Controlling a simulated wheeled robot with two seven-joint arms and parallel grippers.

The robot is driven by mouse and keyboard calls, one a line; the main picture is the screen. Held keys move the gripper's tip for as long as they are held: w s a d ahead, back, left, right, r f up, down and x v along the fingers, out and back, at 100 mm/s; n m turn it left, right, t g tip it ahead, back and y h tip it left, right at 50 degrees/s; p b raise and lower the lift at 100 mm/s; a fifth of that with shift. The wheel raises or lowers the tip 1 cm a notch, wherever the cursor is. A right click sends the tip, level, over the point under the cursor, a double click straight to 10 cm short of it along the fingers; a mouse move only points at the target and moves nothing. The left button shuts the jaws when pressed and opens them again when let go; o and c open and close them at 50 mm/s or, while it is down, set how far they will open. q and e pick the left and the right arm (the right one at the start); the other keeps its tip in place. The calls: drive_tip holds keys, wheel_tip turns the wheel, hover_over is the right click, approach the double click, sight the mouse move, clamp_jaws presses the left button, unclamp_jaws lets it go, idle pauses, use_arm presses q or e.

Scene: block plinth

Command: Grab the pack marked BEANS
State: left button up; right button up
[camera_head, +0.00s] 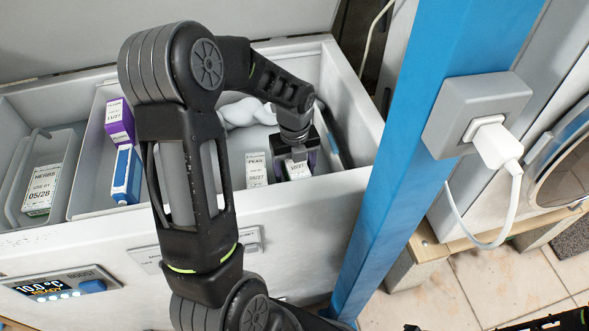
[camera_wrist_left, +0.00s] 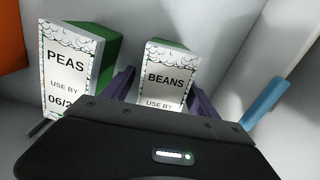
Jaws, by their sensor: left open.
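The BEANS pack (camera_wrist_left: 166,76) has a white label on its front and green sides, and stands in the freezer. In the head view it (camera_head: 298,170) is partly covered by my left gripper (camera_head: 297,158). My left gripper's purple fingers (camera_wrist_left: 162,90) are open, one on each side of the BEANS pack. The lower part of its label is hidden behind the gripper body in the left wrist view. Whether the fingers touch it, I cannot tell.
The PEAS pack (camera_wrist_left: 70,70) stands close to the left of BEANS; the head view shows it too (camera_head: 256,169). Herbs (camera_head: 42,190), purple (camera_head: 119,122) and blue (camera_head: 126,175) packs stand further left. Freezer walls (camera_head: 352,95) and a blue post (camera_head: 420,130) are on the right.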

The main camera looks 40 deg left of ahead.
use_arm(q)
clamp_jaws()
idle(0.6)
